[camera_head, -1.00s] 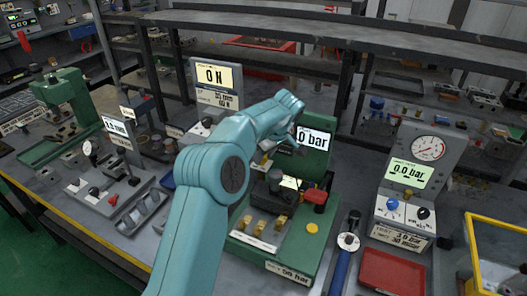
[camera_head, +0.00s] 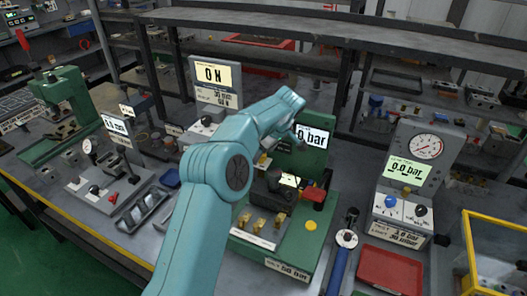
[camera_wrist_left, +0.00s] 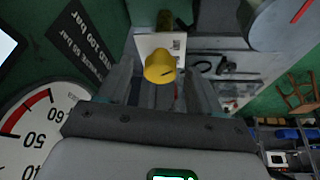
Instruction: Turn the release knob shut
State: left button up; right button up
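A yellow knob (camera_wrist_left: 160,68) shows in the left wrist view in front of a pale plate; I take it for the release knob. My left gripper (camera_wrist_left: 162,92) has its two grey fingers apart on either side below it. I cannot tell whether they touch the knob. In the head view, my left arm reaches over the green station (camera_head: 276,268), which has a display (camera_head: 312,137) reading 0 bar. My forearm hides the left part of this station, and the left fingertips are hard to make out there. My right gripper is in neither view.
A large dial (camera_wrist_left: 38,130) is close at the left in the wrist view. Brass fittings (camera_head: 261,222) and a red-topped part (camera_head: 314,195) stand on the station. A blue-handled tool (camera_head: 341,262), a red tray (camera_head: 391,270) and a gauge unit (camera_head: 411,175) are to its right.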

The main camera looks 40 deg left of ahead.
pick_arm(q)
jog(key=p+v, duration=0.3)
jog(key=v, duration=1.3)
jog(key=shift+r, duration=0.2)
jog(key=shift+s+f, duration=0.1)
jog(key=shift+s, duration=0.1)
